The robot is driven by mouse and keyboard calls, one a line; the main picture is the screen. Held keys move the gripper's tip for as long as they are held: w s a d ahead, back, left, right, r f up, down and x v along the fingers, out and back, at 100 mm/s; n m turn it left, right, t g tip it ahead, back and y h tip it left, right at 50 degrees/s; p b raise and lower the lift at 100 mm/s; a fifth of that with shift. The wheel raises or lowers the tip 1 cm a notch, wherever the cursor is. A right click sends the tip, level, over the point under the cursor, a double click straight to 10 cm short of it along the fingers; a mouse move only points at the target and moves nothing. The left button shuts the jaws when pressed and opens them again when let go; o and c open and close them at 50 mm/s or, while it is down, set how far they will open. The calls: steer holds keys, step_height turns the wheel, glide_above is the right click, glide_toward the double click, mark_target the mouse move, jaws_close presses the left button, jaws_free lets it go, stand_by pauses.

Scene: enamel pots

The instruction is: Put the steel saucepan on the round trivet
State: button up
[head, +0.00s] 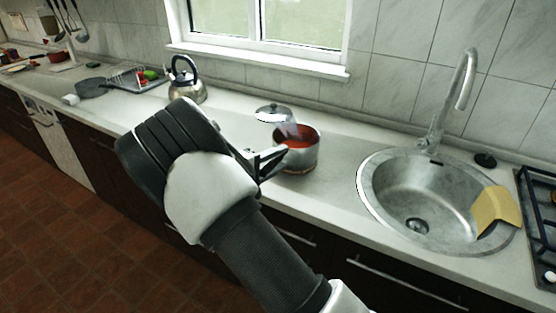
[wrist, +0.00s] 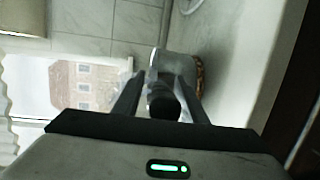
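The steel saucepan (head: 303,160) with red contents stands on the counter, left of the sink. A thin brown edge (head: 297,171) shows under its base, and a brown, patterned rim (wrist: 200,76) shows beside the pan in the wrist view; this looks like the round trivet, mostly hidden by the pan. My gripper (head: 275,160) is at the pan's left side. In the wrist view its fingers (wrist: 163,90) are apart, with the dark end of the pan's handle (wrist: 164,104) between them. The fingers look open around the handle; contact is not clear.
A lid (head: 273,113) lies behind the pan. A kettle (head: 187,82) stands further left, near a rack (head: 138,80) and a dark pan (head: 91,88). The sink (head: 420,190) with a yellow cloth (head: 492,208) is right. Counter between pan and sink is narrow but clear.

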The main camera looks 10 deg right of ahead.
steer(key=shift+s+a+r, duration=0.15)
steer(key=shift+s+a, duration=0.05)
steer(key=shift+a, duration=0.1)
steer(key=v, duration=1.1)
steer(key=shift+a, duration=0.15)
steer(key=shift+s, duration=0.1)
